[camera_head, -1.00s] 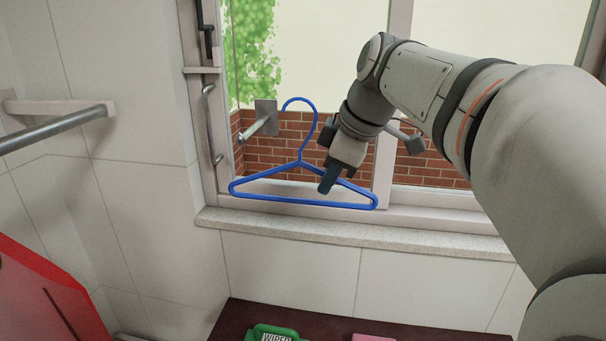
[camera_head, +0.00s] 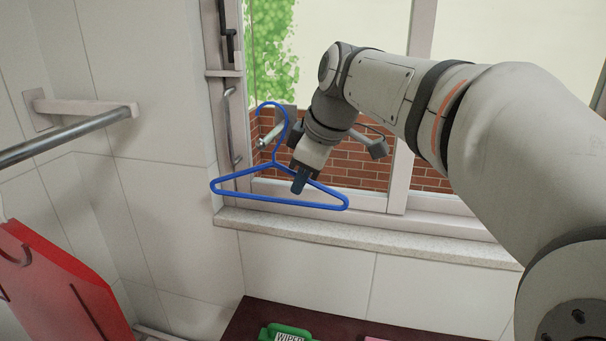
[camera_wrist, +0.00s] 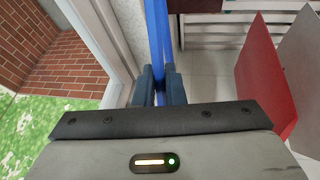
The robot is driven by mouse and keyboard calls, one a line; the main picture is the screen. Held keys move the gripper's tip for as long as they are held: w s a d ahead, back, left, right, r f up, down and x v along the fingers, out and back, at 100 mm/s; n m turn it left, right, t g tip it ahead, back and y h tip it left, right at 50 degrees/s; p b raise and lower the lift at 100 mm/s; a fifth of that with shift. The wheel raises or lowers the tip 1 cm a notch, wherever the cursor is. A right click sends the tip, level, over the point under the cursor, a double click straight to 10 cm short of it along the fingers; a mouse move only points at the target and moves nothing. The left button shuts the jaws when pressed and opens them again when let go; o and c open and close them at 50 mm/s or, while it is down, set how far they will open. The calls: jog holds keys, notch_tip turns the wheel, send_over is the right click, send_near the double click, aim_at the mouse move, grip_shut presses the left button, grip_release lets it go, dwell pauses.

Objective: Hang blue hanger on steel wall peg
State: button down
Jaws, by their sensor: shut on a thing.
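The blue hanger (camera_head: 245,198) is upright with its hook at the top, in front of the window. My gripper (camera_head: 299,181) is shut on its right sloping arm. In the wrist view the hanger (camera_wrist: 158,35) is a blue strip between my gripper's two dark fingers (camera_wrist: 158,88). The steel peg (camera_head: 271,136) with its square plate shows beside the window frame, and the hanger's hook overlaps it in the picture. I cannot tell whether the hook touches the peg or is only in front of it. The peg does not show clearly in the wrist view.
A steel rail (camera_head: 75,132) on a white bracket sticks out from the left wall. A red panel-like thing (camera_head: 55,285) hangs at the lower left. The stone sill (camera_head: 330,235) runs below the window. A green wiper package (camera_head: 288,332) lies on a dark surface below.

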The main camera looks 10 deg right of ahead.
jog(key=shift+f+b, duration=1.45)
jog(key=shift+f, duration=0.45)
jog(key=c, duration=1.4)
grip_release()
jog(key=shift+c, duration=0.2)
jog(key=shift+d+r, duration=0.1)
